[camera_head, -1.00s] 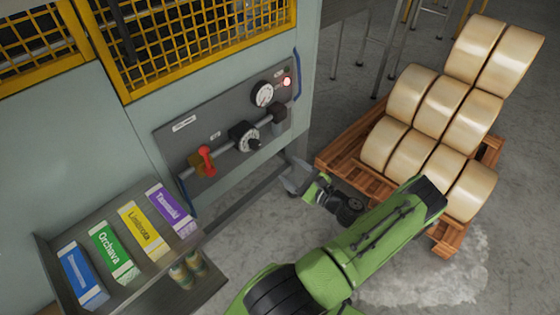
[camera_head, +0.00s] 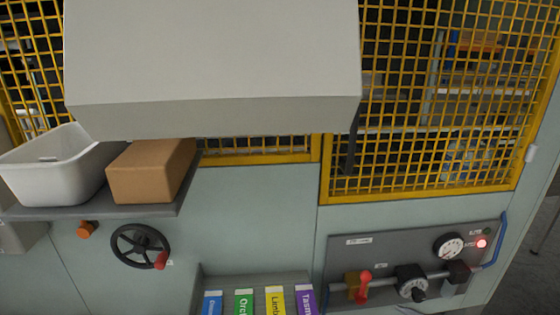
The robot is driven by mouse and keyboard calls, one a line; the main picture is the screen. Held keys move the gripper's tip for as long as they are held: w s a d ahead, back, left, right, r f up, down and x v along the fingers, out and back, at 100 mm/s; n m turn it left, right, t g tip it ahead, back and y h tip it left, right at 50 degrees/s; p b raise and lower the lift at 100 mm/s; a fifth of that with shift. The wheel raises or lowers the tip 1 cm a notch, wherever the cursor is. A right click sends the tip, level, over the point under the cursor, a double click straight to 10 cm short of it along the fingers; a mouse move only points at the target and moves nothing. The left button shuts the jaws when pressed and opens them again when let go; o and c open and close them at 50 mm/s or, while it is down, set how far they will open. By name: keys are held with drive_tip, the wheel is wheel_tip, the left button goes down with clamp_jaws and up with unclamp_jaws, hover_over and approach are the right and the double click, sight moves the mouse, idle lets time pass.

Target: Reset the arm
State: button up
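My arm does not clearly show in the current head view. A small pale sliver at the bottom edge, under the control panel (camera_head: 375,262), is too slight to identify. The panel carries a red lever (camera_head: 364,287), a black dial knob (camera_head: 411,284), a round gauge (camera_head: 449,246) and a lit red lamp (camera_head: 481,243). Whether my gripper is open or shut is not shown.
A large grey hood (camera_head: 210,60) juts out at the top. A shelf (camera_head: 130,211) holds a white tub (camera_head: 50,170) and a cardboard box (camera_head: 150,172), with a black handwheel (camera_head: 140,247) below. Several coloured cartons stand in a rack (camera_head: 255,280). Yellow mesh guards (camera_head: 430,110) cover the machine.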

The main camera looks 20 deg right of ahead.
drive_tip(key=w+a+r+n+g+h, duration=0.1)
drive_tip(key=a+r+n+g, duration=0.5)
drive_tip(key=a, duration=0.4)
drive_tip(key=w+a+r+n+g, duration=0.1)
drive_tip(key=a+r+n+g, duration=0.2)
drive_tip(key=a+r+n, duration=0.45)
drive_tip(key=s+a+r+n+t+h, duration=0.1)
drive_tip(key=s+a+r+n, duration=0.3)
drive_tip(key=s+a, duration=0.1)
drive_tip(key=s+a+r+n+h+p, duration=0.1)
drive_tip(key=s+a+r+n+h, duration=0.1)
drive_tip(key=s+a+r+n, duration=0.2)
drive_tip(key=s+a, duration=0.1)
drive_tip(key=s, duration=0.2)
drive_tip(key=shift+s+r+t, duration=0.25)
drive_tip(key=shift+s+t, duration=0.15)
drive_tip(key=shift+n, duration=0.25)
